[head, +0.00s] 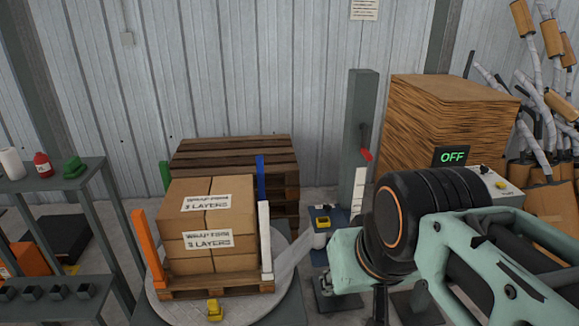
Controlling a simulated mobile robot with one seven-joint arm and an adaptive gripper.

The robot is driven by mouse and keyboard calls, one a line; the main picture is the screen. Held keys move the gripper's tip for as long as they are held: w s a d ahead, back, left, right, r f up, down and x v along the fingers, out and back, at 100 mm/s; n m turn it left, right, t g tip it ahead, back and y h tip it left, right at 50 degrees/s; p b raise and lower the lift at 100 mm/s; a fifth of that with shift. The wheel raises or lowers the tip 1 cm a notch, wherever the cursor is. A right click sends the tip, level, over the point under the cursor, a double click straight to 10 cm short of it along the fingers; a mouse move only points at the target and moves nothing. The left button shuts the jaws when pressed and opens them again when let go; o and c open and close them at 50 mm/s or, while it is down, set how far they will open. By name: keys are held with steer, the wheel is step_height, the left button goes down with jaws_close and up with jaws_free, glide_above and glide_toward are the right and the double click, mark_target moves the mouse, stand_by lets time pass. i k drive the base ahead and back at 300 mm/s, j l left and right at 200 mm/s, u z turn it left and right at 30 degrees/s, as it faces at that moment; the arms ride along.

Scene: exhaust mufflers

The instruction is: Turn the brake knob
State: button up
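I cannot tell for sure which part is the brake knob. A small yellow knob (322,221) sits on top of a blue film carriage (327,214) beside the grey mast. A larger yellow piece (214,310) stands at the front edge of the round turntable (170,312). My arm fills the lower right and reaches left, in front of the mast's foot. A dark part below my wrist (380,305) may belong to my gripper; its fingertips do not show, so its opening is hidden. It is right of and nearer than the blue carriage, apart from both yellow parts.
Taped boxes (207,215) stand on a pallet between coloured corner posts, with film running to the carriage. The grey mast (358,130) bears a red handle (366,155). A control box (496,188) has a display reading OFF. A shelf (60,180) stands left.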

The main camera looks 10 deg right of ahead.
mark_target(327, 207)
steer(key=i+l, duration=0.6)
steer(key=i, duration=0.15)
